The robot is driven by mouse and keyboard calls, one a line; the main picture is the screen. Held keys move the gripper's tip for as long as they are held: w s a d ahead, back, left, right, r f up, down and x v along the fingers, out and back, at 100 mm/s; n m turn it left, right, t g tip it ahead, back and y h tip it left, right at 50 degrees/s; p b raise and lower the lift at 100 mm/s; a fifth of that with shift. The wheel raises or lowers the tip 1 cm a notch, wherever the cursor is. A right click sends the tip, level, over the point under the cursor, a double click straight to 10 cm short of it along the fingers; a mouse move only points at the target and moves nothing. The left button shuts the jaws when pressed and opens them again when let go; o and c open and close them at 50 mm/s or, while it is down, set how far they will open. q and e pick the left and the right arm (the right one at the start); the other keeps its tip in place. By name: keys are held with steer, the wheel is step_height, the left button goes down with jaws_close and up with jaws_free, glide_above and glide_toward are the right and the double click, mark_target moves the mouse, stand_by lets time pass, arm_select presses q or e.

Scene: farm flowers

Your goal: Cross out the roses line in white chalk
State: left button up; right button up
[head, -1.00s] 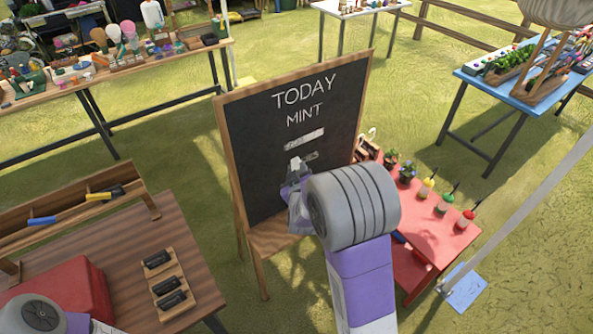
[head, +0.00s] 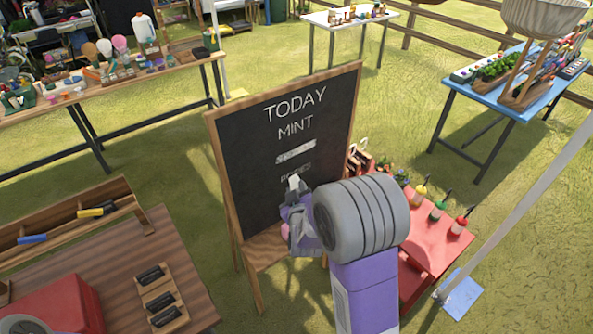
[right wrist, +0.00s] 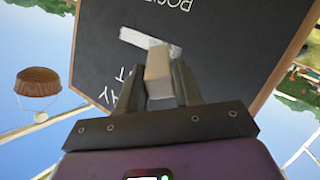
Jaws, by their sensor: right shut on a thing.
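The chalkboard (head: 262,190) stands on a wooden easel with TODAY and MINT in white. Below MINT is a line covered by a white smeared bar (head: 296,152), also in the right wrist view (right wrist: 145,38). Under it is a further line of small lettering (head: 296,171), partly blocked by my gripper; upside-down letters at the wrist view's top edge are cut off. My right gripper (head: 294,190) is shut on a white chalk (right wrist: 158,72), held at the board's front just below that lettering. I cannot tell whether the chalk touches the board. My left gripper is not in view.
A red table (head: 425,240) with bottles and plants stands right of the easel, close to my right arm. A wooden table (head: 120,255) with black items in a holder is at left front.

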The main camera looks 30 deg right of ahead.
steer(key=shift+w, duration=0.15)
steer(key=w, duration=0.7)
steer(key=shift+w+a, duration=0.35)
steer(key=shift+w, duration=0.5)
stand_by(0.6)
steer(key=d+b, duration=0.3)
steer(key=d, duration=0.5)
steer(key=shift+w, duration=0.3)
steer(key=shift+a, duration=0.1)
steer(key=a+p, duration=0.2)
steer(key=a, duration=0.6)
steer(key=shift+s+p, duration=0.3)
steer(key=shift+p, duration=0.1)
stand_by(0.3)
